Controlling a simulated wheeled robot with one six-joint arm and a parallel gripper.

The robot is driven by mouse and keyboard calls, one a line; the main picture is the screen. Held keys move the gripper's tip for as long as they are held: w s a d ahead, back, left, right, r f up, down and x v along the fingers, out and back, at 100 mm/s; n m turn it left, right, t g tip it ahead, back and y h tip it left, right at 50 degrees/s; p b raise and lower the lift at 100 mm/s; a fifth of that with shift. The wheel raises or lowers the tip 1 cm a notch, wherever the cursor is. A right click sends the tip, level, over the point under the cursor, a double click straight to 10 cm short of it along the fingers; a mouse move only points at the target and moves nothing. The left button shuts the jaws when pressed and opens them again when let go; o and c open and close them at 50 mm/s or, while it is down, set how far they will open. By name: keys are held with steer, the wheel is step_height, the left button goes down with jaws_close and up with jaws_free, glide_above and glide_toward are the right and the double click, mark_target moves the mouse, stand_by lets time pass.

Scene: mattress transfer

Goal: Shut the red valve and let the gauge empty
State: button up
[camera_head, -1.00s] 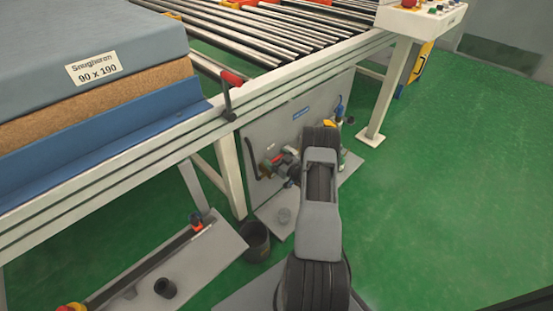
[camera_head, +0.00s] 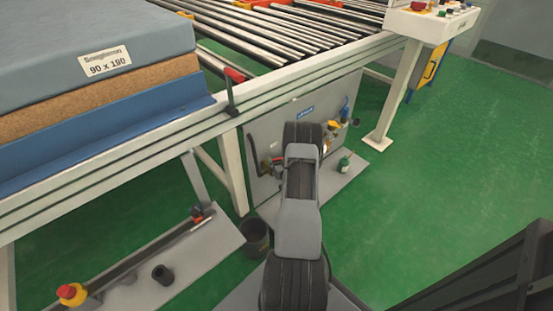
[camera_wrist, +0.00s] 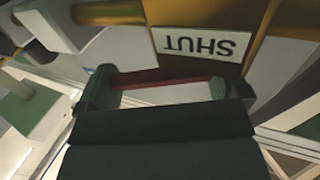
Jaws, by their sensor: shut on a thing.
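In the wrist view my gripper (camera_wrist: 160,90) has a dark finger at either side, closed on the red valve's handle (camera_wrist: 165,83), a thin red bar spanning between them. Just beyond it is a brass-coloured body (camera_wrist: 205,18) with a white plate (camera_wrist: 203,47) reading SHUT, upside down in this view. In the head view the valve area is at the grey panel (camera_head: 262,135) under the conveyor, and my arm hides most of it and my gripper. I cannot make out the gauge or its reading in either view.
A black bucket (camera_head: 256,238) stands on the floor left of my arm. A conveyor (camera_head: 270,95) carrying a mattress (camera_head: 90,60) runs above. A grey board (camera_head: 190,262) lies lower left.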

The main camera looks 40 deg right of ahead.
steer(key=o, duration=0.9)
steer(key=shift+w, duration=0.1)
steer(key=p+v, duration=0.3)
steer(key=v, duration=1.1)
